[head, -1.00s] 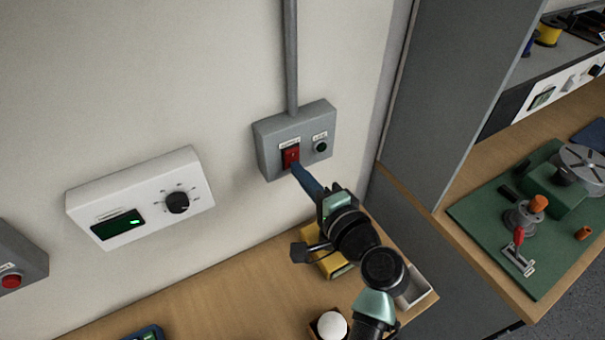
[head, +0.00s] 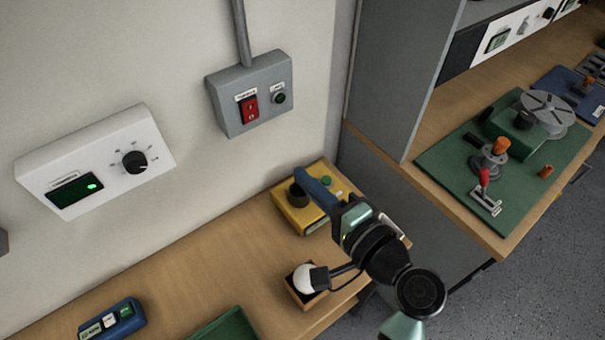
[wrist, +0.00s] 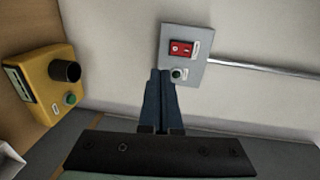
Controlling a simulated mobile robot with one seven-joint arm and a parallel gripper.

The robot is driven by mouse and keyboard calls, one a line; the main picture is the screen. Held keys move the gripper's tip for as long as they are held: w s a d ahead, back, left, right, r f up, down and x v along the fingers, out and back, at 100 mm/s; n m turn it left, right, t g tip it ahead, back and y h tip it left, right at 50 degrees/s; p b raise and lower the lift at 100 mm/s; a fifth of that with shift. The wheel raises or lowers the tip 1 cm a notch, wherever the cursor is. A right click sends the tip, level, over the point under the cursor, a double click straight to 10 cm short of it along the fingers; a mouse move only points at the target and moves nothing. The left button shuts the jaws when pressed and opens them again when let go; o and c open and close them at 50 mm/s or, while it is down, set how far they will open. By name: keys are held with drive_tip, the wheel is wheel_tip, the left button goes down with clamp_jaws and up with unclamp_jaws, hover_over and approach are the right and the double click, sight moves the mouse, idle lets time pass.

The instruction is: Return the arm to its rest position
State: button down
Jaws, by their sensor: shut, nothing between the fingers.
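My gripper (head: 306,180) has blue fingers, shut with nothing between them. In the head view it is over the bench, in front of the yellow box, and points up and left toward the wall. In the wrist view my gripper (wrist: 160,78) points at the wall, its tips overlapping the lower edge of the grey switch box (wrist: 186,52). The switch box (head: 228,102) is on the wall with a red rocker switch (head: 249,108) and a dark green round lamp (head: 279,98). In the head view the fingers are clear of the switch box.
A yellow box (head: 293,213) with a black knob and green button stands close behind my gripper. A white ball (head: 305,279) in a small wooden holder lies near my wrist. A white dial panel (head: 98,165) hangs left. A grey partition (head: 405,70) stands right.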

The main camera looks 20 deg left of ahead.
drive_tip(key=shift+r, duration=0.1)
idle(0.3)
drive_tip(key=w+d+r+n+t+h, duration=0.2)
drive_tip(key=w+r+n+t+h, duration=0.15)
drive_tip(key=r, duration=0.65)
drive_tip(key=w+d+r+n+t+h, duration=0.2)
drive_tip(key=w+r+t, duration=0.15)
drive_tip(key=r, duration=0.65)
drive_tip(key=s+d+r+t+h, duration=0.1)
drive_tip(key=s+r+t+h, duration=0.1)
drive_tip(key=r, duration=0.6)
drive_tip(key=s+d+r+n+t+h, duration=0.1)
drive_tip(key=s+d+r+t+h, duration=0.1)
drive_tip(key=s+r, duration=0.5)
drive_tip(key=s+d+r+n+t+h, duration=0.1)
drive_tip(key=s+r+t+h, duration=0.2)
drive_tip(key=r, duration=0.7)
drive_tip(key=s+t, duration=0.2)
drive_tip(key=t, duration=0.1)
drive_tip(key=shift+d+r, duration=0.35)
drive_tip(key=shift+d, duration=0.05)
drive_tip(key=shift+h, duration=0.25)
